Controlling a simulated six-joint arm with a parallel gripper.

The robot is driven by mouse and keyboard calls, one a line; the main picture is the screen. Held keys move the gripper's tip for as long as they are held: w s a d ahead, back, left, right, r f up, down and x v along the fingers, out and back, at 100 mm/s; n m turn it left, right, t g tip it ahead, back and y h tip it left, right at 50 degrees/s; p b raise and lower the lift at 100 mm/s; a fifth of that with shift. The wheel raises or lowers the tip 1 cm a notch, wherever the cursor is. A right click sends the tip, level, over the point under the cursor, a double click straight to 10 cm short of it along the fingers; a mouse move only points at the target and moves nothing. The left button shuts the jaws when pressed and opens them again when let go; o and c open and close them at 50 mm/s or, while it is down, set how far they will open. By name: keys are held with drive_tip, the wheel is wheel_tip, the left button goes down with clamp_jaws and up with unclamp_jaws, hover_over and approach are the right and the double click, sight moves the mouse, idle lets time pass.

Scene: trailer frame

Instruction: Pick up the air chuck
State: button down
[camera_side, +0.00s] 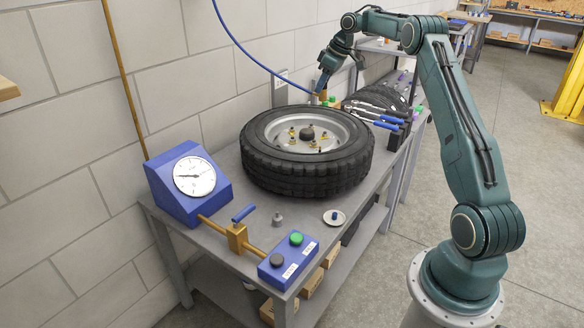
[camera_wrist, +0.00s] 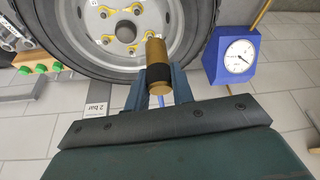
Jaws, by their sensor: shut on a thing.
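In the wrist view the air chuck (camera_wrist: 156,60) is a brass cylinder with a black band. It sits between the two blue fingers of my gripper (camera_wrist: 160,84), which are shut on it. In the side view my gripper (camera_side: 323,88) is behind the wheel, near the wall. The chuck is small and partly hidden there. The blue hose (camera_side: 262,60) hangs down from above to the gripper area. The wheel (camera_side: 305,181), a black tyre on a silver rim, lies flat on the bench. In the wrist view the wheel (camera_wrist: 70,40) appears beyond the chuck.
A blue gauge box (camera_side: 188,186) stands at the bench's near left. A brass valve with a blue lever (camera_side: 237,236) and a blue button box (camera_side: 289,262) are in front. A small dish (camera_side: 334,217) sits near the front edge. Tools with blue handles (camera_side: 385,123) lie right of the wheel.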

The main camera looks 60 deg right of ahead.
drive_tip(key=shift+r, duration=0.35)
idle(0.5)
drive_tip(key=a+f+n+y, duration=0.1)
drive_tip(key=a+f+n, duration=0.2)
drive_tip(key=a+f, duration=0.7)
drive_tip(key=s+a+f+n+y, duration=0.1)
drive_tip(key=a+f+n, duration=0.2)
drive_tip(key=a+f, duration=0.8)
drive_tip(key=a, duration=0.6)
drive_tip(key=shift+s+f+g, duration=0.2)
drive_tip(key=shift+s+g, duration=0.1)
drive_tip(key=shift+f, duration=0.1)
drive_tip(key=shift+f, duration=2.45)
drive_tip(key=shift+f, duration=1.6)
